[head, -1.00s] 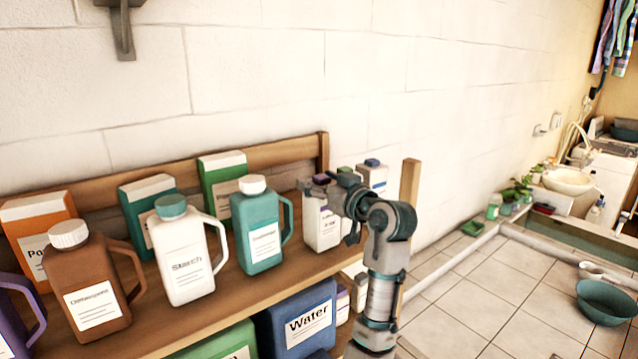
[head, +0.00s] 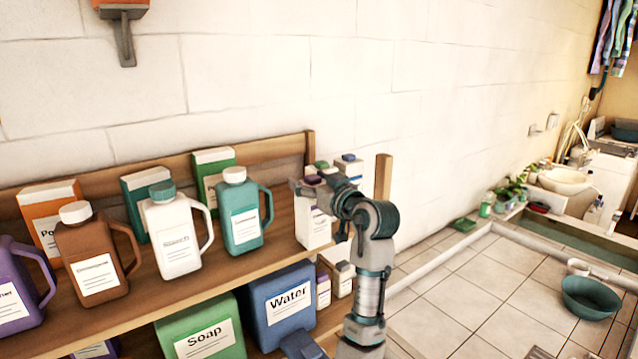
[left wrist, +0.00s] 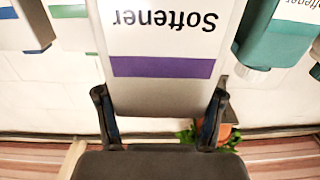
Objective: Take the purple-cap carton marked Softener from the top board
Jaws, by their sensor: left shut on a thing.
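The Softener carton (head: 312,228) is white with a purple cap (head: 313,180) and stands upright at the right end of the top board (head: 180,286). In the left wrist view the Softener carton (left wrist: 165,52) fills the middle, upside down, with its name and a purple band showing. My left gripper (head: 318,192) is shut on it near the top, one finger on each side; the fingers also show in the left wrist view (left wrist: 160,112). Whether its base touches the board is unclear. My right gripper is not in view.
Left of the carton stand a teal jug (head: 243,222), a white jug (head: 175,240) and a brown jug (head: 90,258). Cartons with a green cap (head: 321,164) and a blue cap (head: 349,159) are close behind. A wooden post (head: 383,178) stands to the right.

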